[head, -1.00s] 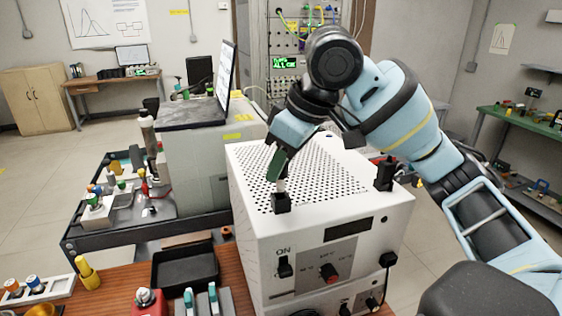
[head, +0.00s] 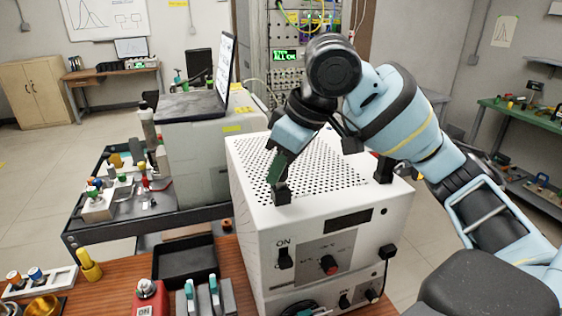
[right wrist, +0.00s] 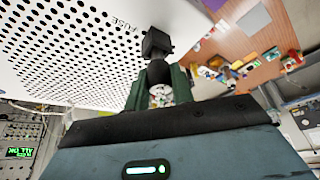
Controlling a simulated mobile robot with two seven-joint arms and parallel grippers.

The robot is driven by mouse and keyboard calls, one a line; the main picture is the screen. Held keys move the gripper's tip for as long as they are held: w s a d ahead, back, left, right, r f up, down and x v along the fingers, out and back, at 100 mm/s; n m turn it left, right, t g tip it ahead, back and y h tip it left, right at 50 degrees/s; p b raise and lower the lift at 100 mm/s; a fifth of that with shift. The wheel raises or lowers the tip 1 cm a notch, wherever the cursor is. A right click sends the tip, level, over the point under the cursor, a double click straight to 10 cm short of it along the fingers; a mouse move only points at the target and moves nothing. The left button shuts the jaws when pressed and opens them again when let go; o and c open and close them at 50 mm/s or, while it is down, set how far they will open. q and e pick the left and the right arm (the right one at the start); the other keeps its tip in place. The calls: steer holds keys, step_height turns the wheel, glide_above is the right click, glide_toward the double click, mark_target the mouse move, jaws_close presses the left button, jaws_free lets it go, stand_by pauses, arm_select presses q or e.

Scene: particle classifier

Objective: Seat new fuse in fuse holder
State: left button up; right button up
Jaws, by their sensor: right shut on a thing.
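The black fuse holder (head: 281,195) stands on the top front left of the white perforated instrument box (head: 257,213). In the right wrist view the holder (right wrist: 157,42) is beside the printed word FUSE. My right gripper (head: 276,175) points down directly over the holder, with its fingertips close to it. It is shut on the fuse (right wrist: 160,95), a small pale piece with a dark end, which is in line with the holder. The fuse's end meets or nearly meets the holder; I cannot tell how deep it is in. My left gripper is not in view.
A second black fitting (head: 383,170) stands at the box's right edge. A laptop (head: 200,104) sits on the grey machine behind left.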

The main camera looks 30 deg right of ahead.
steer(key=shift+f, duration=0.8)
steer(key=o, duration=1)
steer(key=shift+f, duration=0.1)
steer(key=shift+o, duration=0.2)
steer(key=shift+f, duration=0.1)
steer(key=v, duration=0.8)
steer(key=shift+r, duration=0.25)
steer(key=shift+d, duration=0.1)
